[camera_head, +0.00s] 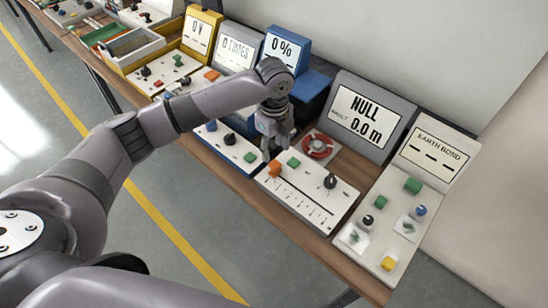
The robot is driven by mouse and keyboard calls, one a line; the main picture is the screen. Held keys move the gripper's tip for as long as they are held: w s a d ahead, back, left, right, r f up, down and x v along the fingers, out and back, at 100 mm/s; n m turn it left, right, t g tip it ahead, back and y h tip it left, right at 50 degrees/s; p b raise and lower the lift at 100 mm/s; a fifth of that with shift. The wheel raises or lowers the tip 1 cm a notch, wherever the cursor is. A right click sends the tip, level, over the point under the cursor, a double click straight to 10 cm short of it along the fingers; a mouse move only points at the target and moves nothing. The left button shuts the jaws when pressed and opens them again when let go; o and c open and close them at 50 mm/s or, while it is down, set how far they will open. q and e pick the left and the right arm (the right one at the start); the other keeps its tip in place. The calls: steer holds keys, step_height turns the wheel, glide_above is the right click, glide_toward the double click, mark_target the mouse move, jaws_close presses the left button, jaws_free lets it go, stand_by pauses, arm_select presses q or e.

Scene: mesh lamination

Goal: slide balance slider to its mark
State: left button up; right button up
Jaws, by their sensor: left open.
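The balance slider looks to be the orange block (274,170) at the left end of a dark slot on the white panel (325,207) in the head view. Tick marks run along the panel below the slot. I cannot make out which tick is the mark. My left gripper (272,152) is open, pointing down just above and behind the orange block. I cannot tell whether its fingers touch the block. A grey display (366,117) behind the panel reads NULL and 0.0 m. My right gripper is out of view.
A green button (294,162) and a black knob (330,181) stand on the same panel. A red ring (318,145) lies behind it. The earth bond panel (380,240) is at right, a blue-edged panel (228,147) at left. The slot to the right of the block looks clear.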

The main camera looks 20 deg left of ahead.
mark_target(274, 163)
arm_select(q)
steer(key=shift+r, duration=2.1)
